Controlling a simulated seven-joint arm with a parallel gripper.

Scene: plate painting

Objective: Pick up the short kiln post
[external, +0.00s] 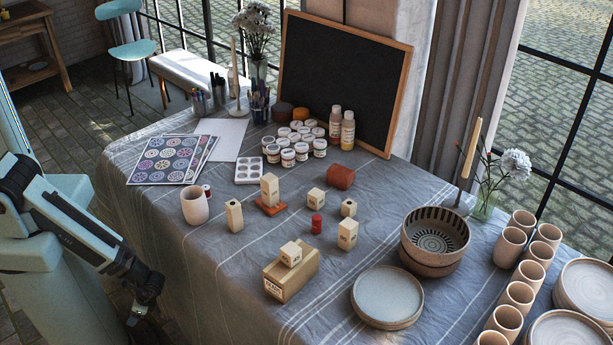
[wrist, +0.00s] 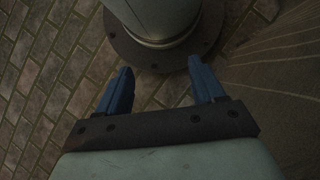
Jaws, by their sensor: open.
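Several cream kiln posts stand on the cloth in the external view. A tall one with a hole in its top (external: 234,216) is at the left, and another tall one (external: 270,187) stands on an orange-red tile. Smaller ones are a squat post (external: 316,198), a short one with a dark hole in its top (external: 348,208) and a marked block (external: 347,236). A small block (external: 290,254) rests on a long wooden box (external: 292,276). I cannot tell for certain which is the short kiln post. My gripper (external: 137,315) is open and empty, low off the table's left side; its blue fingers (wrist: 160,70) show apart in the wrist view.
A red spool (external: 316,224) and a terracotta cylinder (external: 340,177) stand among the posts. A pink cup (external: 194,205) is left, paint jars (external: 288,157) behind, bowls (external: 435,236) and a plate (external: 387,294) right. The wrist view shows paving and my base.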

